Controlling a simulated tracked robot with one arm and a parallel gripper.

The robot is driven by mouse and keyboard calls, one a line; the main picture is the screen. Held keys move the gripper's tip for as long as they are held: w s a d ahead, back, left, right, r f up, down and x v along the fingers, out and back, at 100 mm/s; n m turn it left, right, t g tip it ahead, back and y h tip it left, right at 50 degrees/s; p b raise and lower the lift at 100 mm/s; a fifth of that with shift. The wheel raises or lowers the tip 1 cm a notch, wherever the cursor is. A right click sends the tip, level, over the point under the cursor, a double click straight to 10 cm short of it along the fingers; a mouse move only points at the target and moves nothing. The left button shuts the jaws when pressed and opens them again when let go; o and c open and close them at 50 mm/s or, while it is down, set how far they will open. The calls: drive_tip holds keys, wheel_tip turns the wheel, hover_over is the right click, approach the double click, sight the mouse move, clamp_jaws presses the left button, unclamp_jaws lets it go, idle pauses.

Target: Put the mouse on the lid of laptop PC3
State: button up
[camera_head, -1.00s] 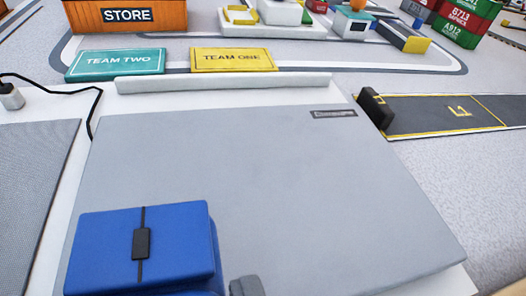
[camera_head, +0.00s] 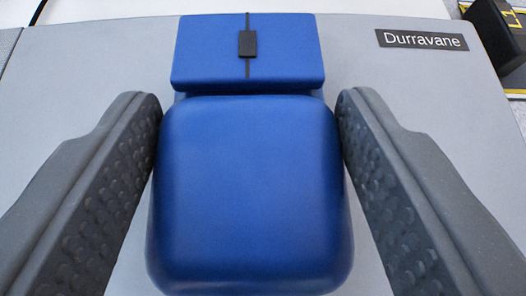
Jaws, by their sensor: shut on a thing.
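The blue mouse (camera_head: 250,200) is in the middle of the view, its button end with a dark wheel and a dark dividing line pointing away. My gripper (camera_head: 250,110) is shut on it, with one dark grey, studded finger along each side. Behind it lies the flat grey lid (camera_head: 415,85) of a closed laptop, with a dark "Durravane" label at its far right. The mouse is over the lid; I cannot tell whether its underside touches it. No PC3 mark shows.
A black block (camera_head: 495,40) stands beyond the lid at the upper right, near a dark strip with yellow lines. A pale strip (camera_head: 110,10) runs along the lid's far edge. Bare lid shows on both sides of the mouse.

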drive_tip(key=shift+f, duration=0.7)
drive_tip(key=o, duration=1)
drive_tip(key=shift+r, duration=0.15)
